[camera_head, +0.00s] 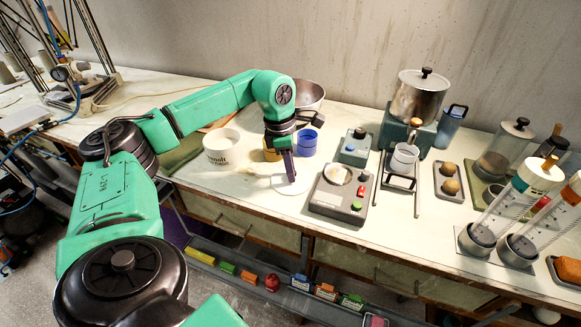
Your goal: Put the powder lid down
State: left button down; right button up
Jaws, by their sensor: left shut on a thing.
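My left gripper (290,174) reaches in from the left and points down over the front part of the worktop. It is shut on the powder lid (303,187), a flat white disc. The lid is at or just above the white worktop; I cannot tell whether it touches. A white tub (221,156) with dark lettering stands open to the left of the gripper, with white powder inside. My right gripper is not in view.
A blue cup (308,143) and a yellow cup (271,154) stand behind the gripper. A grey scale (338,201) stands close right of the lid. A metal bowl (309,95) is further back. The worktop's front edge (262,206) is near the lid.

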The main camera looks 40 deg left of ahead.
aim_at(284, 179)
pick_arm(q)
jog(key=shift+d+f, duration=0.1)
jog(key=c, duration=0.6)
grip_release()
jog(key=shift+c, duration=0.2)
jog(key=shift+r, duration=0.3)
notch_tip(284, 179, up, 12)
jog(key=s+a, duration=0.1)
jog(key=shift+a+f, duration=0.2)
jog(key=shift+s, duration=0.15)
